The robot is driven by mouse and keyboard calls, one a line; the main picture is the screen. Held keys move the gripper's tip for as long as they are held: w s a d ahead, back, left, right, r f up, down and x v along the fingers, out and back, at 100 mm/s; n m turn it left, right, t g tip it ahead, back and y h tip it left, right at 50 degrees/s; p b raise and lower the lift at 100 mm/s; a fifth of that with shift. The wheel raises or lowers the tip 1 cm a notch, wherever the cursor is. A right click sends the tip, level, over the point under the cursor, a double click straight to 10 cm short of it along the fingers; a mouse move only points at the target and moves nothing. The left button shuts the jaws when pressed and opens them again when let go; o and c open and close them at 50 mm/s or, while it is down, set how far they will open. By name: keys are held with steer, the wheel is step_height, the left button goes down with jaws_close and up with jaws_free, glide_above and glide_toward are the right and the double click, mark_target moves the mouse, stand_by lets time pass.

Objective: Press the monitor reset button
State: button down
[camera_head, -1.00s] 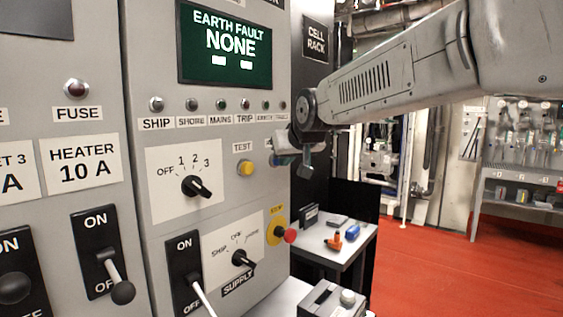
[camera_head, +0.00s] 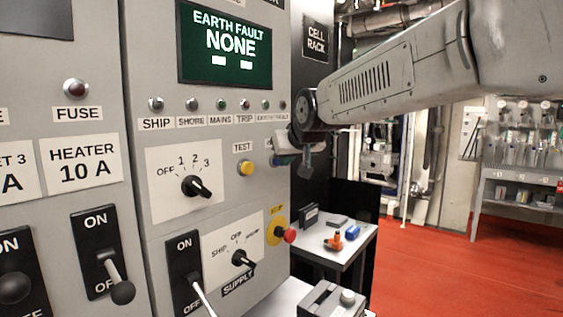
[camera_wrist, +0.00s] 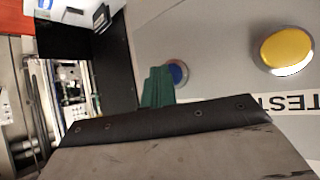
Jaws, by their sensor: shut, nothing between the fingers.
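A round blue button (camera_wrist: 179,72) with a pale rim is on the grey panel, partly hidden behind my fingers in the wrist view. In the head view only a sliver of it shows beside my gripper, and its label is hidden. My gripper (camera_wrist: 157,88) is shut and empty, with its green fingertips close to the blue button. I cannot tell whether they touch it. In the head view my gripper (camera_head: 304,162) is at the panel's right edge. The yellow TEST button (camera_head: 246,167) is to its left and also shows in the wrist view (camera_wrist: 287,50).
A row of lamps (camera_head: 219,104) runs above, under a screen (camera_head: 225,42) reading EARTH FAULT NONE. A red stop button (camera_head: 290,235) juts out below. A small table (camera_head: 356,255) holds an orange item and a blue item. Red floor (camera_head: 450,280) is clear at right.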

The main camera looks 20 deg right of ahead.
steer(key=shift+w+a, duration=0.1)
steer(key=shift+a, duration=0.05)
stand_by(0.5)
steer(key=shift+w+a, duration=0.15)
steer(key=shift+w, duration=0.05)
stand_by(0.3)
steer(key=shift+s+d+r, duration=0.1)
steer(key=shift+s+d, duration=0.1)
steer(key=shift+s, duration=0.05)
steer(key=s+d, duration=0.2)
steer(key=s, duration=0.1)
steer(key=s+d, duration=0.1)
steer(key=shift+s+d, duration=0.25)
steer(key=shift+s, duration=0.15)
stand_by(0.7)
steer(key=s+f+g, duration=0.3)
steer(key=s+f, duration=0.3)
steer(key=s, duration=0.5)
steer(key=s+d+f+g, duration=0.1)
steer(key=s+f+g, duration=0.2)
steer(key=s, duration=0.9)
steer(key=s+d+f+m+g+h, duration=0.1)
steer(key=s+f+g, duration=0.2)
steer(key=s+f, duration=0.6)
steer(key=s, duration=0.3)
steer(key=shift+s+f+g, duration=0.2)
steer(key=shift+f+g, duration=0.1)
steer(key=shift+f, duration=0.1)
